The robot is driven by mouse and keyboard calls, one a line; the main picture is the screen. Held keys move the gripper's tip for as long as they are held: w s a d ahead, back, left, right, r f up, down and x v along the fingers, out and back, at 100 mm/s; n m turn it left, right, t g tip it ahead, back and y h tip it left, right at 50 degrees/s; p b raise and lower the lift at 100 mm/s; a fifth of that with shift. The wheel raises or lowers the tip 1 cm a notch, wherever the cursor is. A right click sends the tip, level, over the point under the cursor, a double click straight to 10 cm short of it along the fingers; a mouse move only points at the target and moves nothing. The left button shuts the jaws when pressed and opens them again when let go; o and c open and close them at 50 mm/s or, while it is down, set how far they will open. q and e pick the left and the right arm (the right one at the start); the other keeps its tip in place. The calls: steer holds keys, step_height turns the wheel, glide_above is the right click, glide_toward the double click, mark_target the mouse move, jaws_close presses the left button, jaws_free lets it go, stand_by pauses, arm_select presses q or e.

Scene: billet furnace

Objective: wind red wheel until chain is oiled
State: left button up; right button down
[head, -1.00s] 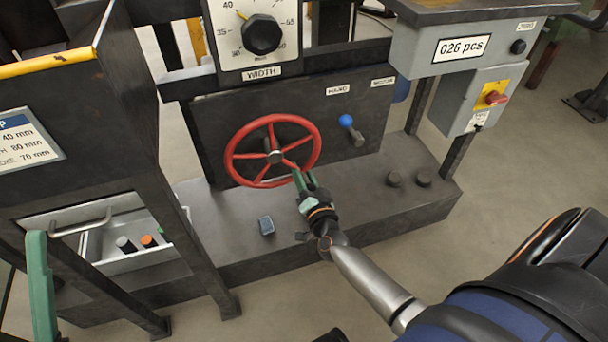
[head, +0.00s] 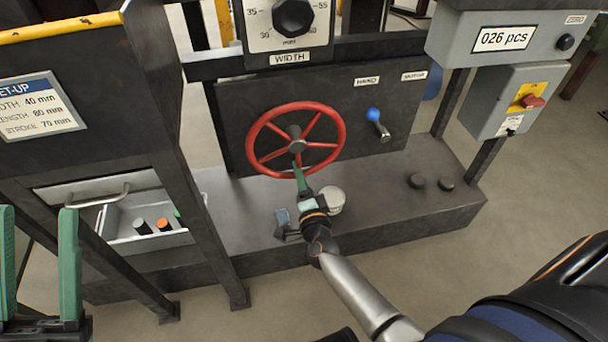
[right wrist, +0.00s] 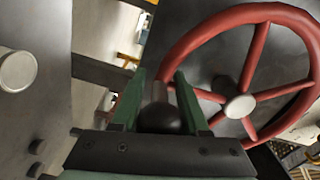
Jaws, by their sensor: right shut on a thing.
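The red wheel (head: 338,122) is upright on a dark panel in the head view, with a pale hub. In the right wrist view its rim and spokes (right wrist: 255,58) fill the right side. My right gripper (head: 298,168) is at the lowest part of the wheel, below the hub. In the right wrist view its green fingers (right wrist: 160,85) are closed around a dark rounded handle (right wrist: 158,119). How the handle joins the wheel is hidden. My left gripper (head: 38,215) is open and empty at the lower left, away from the wheel. No chain can be made out.
A blue-knobbed lever (head: 374,116) is right of the wheel, below the HAND label. A tray (head: 120,225) is at left. A grey counter box (head: 470,52) reads 026 pcs.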

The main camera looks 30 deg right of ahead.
steer(key=shift+w+a+r, duration=0.1)
stand_by(0.3)
steer(key=c, duration=0.6)
jaws_free()
steer(key=shift+o, duration=0.5)
